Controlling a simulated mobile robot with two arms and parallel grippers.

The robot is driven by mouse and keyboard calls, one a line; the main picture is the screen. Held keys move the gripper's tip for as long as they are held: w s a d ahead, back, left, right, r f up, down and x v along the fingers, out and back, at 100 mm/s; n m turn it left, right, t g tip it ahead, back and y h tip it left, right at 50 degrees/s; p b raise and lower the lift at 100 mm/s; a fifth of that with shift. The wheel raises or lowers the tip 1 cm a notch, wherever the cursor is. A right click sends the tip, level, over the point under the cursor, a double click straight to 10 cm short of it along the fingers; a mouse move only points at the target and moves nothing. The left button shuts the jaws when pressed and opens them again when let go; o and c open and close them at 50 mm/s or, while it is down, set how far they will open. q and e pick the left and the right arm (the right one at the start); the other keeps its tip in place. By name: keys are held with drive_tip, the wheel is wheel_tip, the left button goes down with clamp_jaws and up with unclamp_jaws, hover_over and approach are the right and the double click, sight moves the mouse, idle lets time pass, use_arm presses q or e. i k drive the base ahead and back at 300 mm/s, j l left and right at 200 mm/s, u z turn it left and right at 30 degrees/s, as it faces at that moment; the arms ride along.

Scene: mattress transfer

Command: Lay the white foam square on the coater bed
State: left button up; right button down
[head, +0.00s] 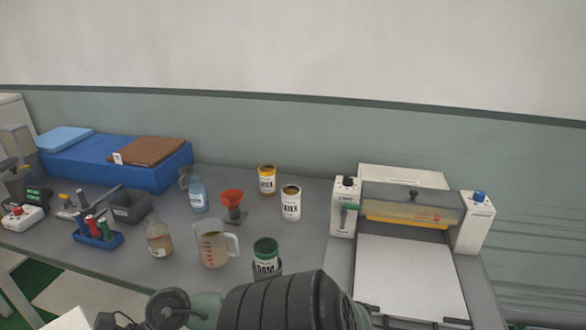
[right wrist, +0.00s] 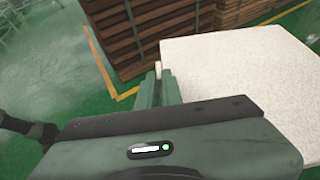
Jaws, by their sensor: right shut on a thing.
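The coater stands at the right of the bench in the head view; its flat white coater bed (head: 410,278) lies in front of the roller and is bare. The white foam square (right wrist: 237,78) fills the right of the right wrist view, above a green floor. My right gripper (right wrist: 158,78) is shut on the foam square's near left edge. The square hangs clear of the bench. My left gripper is not in view; only dark arm parts show at the bottom of the head view.
A blue block (head: 110,162) with a brown pad (head: 147,150) lies at the back left. Brown stacks (right wrist: 150,35) stand on the floor beyond my right gripper.

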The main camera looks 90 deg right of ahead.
sight(405, 272)
drive_tip(key=k+z, duration=0.35)
drive_tip(key=k+l+z, duration=0.2)
drive_tip(key=k+z, duration=0.2)
drive_tip(key=k+l+z, duration=0.2)
drive_tip(key=z, duration=1.75)
drive_tip(key=k+l, duration=0.05)
